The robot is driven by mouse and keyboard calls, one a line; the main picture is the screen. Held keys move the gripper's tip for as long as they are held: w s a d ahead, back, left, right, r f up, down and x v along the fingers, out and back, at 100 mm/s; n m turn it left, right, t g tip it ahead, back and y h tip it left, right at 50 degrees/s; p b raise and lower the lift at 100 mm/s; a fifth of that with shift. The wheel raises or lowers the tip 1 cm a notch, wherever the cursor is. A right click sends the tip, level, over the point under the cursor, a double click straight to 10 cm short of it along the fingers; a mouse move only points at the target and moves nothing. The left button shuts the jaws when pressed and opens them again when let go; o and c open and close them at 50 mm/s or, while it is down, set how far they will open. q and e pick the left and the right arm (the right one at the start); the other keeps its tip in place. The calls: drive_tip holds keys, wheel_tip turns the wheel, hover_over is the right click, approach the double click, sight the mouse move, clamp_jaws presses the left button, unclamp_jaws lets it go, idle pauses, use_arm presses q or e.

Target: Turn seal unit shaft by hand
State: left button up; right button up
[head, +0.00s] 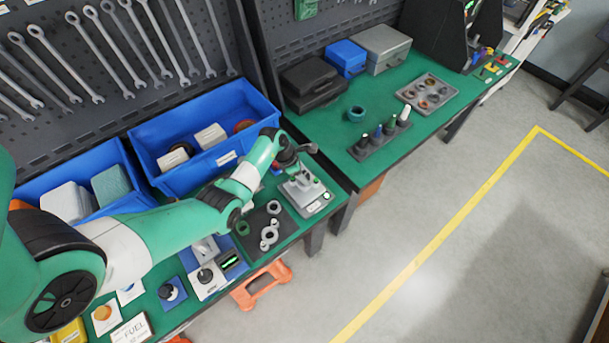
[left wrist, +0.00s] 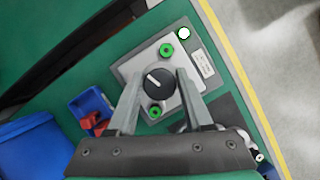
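The seal unit (head: 306,193) is a grey metal block on the green bench, at the bench's front edge. In the left wrist view it shows as a light plate with a round black shaft knob (left wrist: 158,83) bearing a white pointer line. A green round fitting (left wrist: 166,49) is above the knob and another (left wrist: 155,112) below it. My left gripper (left wrist: 159,75) is open, with one finger on each side of the knob and visible gaps between. In the head view, the left wrist is over the unit and partly hides it. My right gripper is not in view.
A dark mat (head: 268,243) with several rings lies beside the unit. A blue bin (head: 203,135) stands behind my arm. A second bench section (head: 340,168) with a dark peg rack (head: 376,142) is to the right. The bench's front edge is close, with open floor beyond.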

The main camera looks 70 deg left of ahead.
use_arm(q)
clamp_jaws()
drive_tip(key=shift+m, duration=0.6)
drive_tip(key=shift+m+h+b, duration=0.5)
drive_tip(key=shift+m+b, duration=0.05)
drive_tip(key=shift+m, duration=0.15)
drive_tip(key=shift+f+m+g+h+b, duration=0.1)
drive_tip(key=shift+m+g+h+b, duration=0.2)
drive_tip(key=shift+m+b, duration=0.55)
drive_tip(key=shift+m+g+h+b, duration=0.45)
drive_tip(key=shift+m+b, duration=0.95)
drive_tip(key=shift+m, duration=0.35)
drive_tip(key=shift+m+g+b, duration=0.25)
drive_tip(key=shift+m+b, duration=0.55)
drive_tip(key=shift+b, duration=0.05)
